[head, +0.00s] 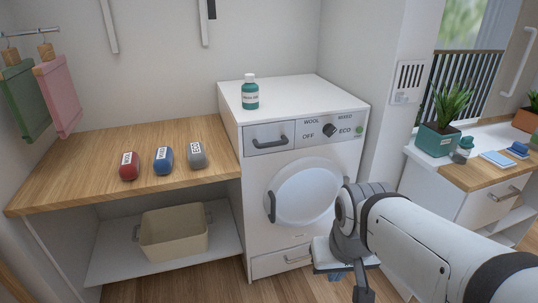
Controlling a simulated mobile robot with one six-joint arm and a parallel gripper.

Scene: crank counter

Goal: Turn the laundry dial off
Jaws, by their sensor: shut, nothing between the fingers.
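The laundry dial (329,130) is a dark knob on the front panel of the white washing machine (254,188). OFF is printed to its left, WOOL above left, MIXED above right and ECO to its right. The dial looks slanted toward the upper right, but it is too small to tell its exact setting. My gripper (362,292) hangs low in front of the machine's lower right, pointing down, shut and empty. It is well below the dial and apart from it.
A teal bottle (250,93) stands on the machine. The wooden counter (75,160) at left holds red, blue and grey labelled items, with a beige bin (174,233) below. The round door (305,192) is closed. The space before the dial is clear. A plant counter (430,188) stands right.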

